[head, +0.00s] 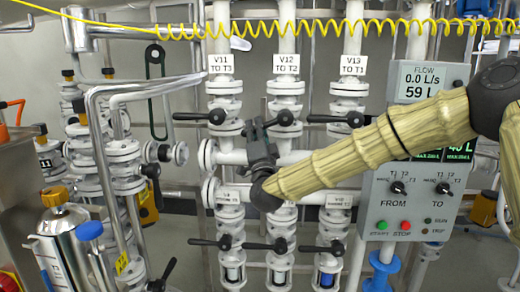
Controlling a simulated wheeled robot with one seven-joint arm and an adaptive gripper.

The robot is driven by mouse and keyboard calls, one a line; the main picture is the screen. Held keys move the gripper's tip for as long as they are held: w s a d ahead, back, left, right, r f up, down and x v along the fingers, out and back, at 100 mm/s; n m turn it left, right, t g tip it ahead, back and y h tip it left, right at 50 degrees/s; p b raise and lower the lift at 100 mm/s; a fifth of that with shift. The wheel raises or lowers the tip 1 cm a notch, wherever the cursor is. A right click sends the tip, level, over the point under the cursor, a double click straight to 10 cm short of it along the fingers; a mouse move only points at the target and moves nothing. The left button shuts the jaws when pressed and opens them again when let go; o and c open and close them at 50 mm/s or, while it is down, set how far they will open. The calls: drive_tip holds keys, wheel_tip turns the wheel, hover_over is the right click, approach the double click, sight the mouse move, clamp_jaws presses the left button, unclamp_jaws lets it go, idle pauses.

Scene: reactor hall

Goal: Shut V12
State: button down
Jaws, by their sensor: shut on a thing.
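The V12 valve (286,118) sits on the middle white vertical pipe, below a label (286,64) reading "V12 TO T2". Its black hub shows, with a short piece of lever running left to my gripper. My gripper (257,127) is in front of the pipes, just left of the V12 hub, and is shut on the V12 lever. The fingers hide most of the lever. The visible piece runs roughly sideways, across the pipe, sloping slightly down to the left.
The V11 lever (190,116) and V13 lever (326,118) both point left, across their pipes. V11's hub is close to my gripper. Several black levers (265,245) sit lower down. The control panel (410,195) at right reads flow 0.0 L/s, 59 L. A yellow coiled hose (260,30) hangs above.

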drive_tip(key=m+h+b, duration=0.1)
drive_tip(key=r+m+h+b, duration=0.1)
drive_tip(key=m+t, duration=0.1)
drive_tip(key=m, duration=0.1)
drive_tip(key=shift+a+r+h+b, duration=0.3)
drive_tip(key=shift+h+b, duration=0.1)
drive_tip(key=shift+r+m+h+b, duration=0.6)
drive_tip(key=shift+m+h, duration=0.25)
drive_tip(key=shift+m, duration=0.2)
drive_tip(key=shift+r+m+h+b, duration=0.55)
drive_tip(key=shift+m+h, duration=0.3)
drive_tip(key=shift+m, duration=0.2)
drive_tip(key=c, duration=1.3)
unclamp_jaws()
drive_tip(key=shift+f, duration=0.1)
drive_tip(key=shift+f, duration=0.1)
drive_tip(key=v, duration=1.1)
drive_tip(key=shift+s+f, duration=0.3)
drive_tip(key=shift+f, duration=0.05)
